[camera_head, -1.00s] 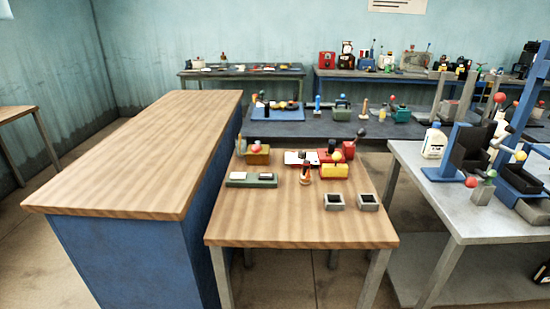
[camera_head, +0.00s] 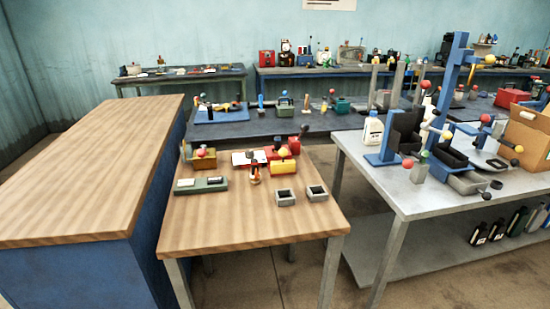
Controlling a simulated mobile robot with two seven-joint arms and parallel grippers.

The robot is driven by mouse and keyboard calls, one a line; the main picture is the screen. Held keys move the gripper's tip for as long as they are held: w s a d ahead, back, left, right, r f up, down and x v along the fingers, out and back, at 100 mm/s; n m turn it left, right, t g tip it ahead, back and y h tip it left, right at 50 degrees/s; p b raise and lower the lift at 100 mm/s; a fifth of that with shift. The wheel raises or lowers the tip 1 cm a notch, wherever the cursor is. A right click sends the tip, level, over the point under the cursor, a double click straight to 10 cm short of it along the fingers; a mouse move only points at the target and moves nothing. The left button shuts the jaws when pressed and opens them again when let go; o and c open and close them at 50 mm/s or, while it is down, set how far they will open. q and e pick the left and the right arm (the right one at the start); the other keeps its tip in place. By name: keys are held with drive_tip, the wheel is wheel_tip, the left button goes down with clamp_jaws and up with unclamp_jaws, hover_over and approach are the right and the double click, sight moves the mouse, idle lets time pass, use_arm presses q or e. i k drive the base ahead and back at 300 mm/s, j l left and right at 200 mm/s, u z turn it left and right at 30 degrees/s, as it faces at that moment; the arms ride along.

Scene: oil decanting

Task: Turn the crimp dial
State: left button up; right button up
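I cannot tell which part is the crimp dial at this size. A tall blue-framed device (camera_head: 450,85) stands on the grey metal table at the right. It has lever arms with round knobs; a red knob (camera_head: 426,84) is near its upper part. A small grey block with a green and a red knob (camera_head: 416,170) stands at its front. On the wooden table, a red and yellow device (camera_head: 284,166) with a black lever and an ochre block with a red knob (camera_head: 203,158) stand among small items. Neither of my grippers is in view.
The wooden table (camera_head: 235,230) has a bare front half. A long wood-topped blue counter (camera_head: 80,190) is at the left. The grey table (camera_head: 400,198) carries a white jug (camera_head: 372,131) and a brown box (camera_head: 527,138). Bare floor shows between the tables.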

sight(249, 154)
drive_tip(key=i+l, duration=0.35)
drive_tip(key=l+u, duration=0.1)
drive_tip(key=u, duration=1.05)
